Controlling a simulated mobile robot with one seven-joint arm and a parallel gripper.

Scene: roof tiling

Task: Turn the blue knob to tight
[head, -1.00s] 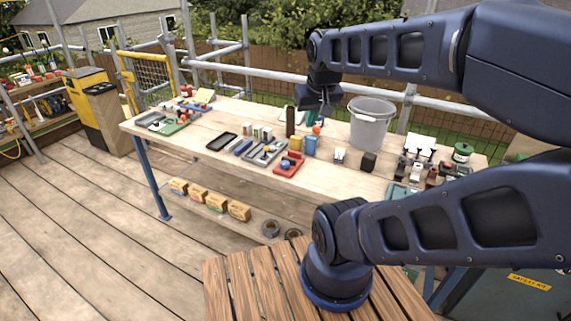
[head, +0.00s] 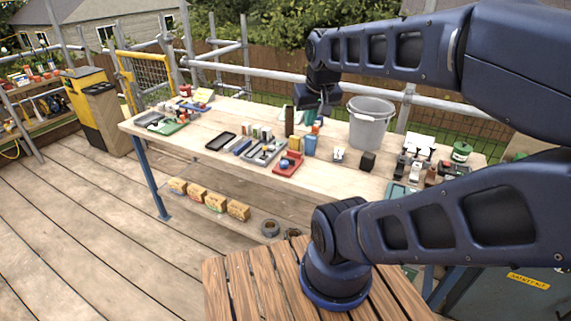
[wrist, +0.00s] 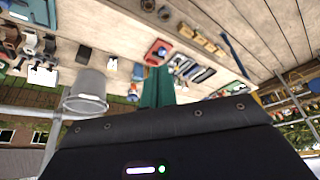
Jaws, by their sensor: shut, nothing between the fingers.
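A blue knob (head: 284,163) sits on a red base (head: 289,170) near the front edge of the workbench, left of a blue container. The red base also shows in the wrist view (wrist: 158,50), beyond my fingertips. My gripper shows in the wrist view as green fingers (wrist: 157,72) closed together with nothing between them. In the head view my wrist hangs over the far side of the bench, behind and above the red base. My fingers are apart from the knob. The knob's setting is too small to read.
The workbench (head: 225,160) holds grey trays (head: 262,152), a dark upright block (head: 289,121), a blue container (head: 310,145) and a grey bucket (head: 370,124). Clamps and a green can (head: 461,152) stand at the right. Scaffold rails run behind the bench.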

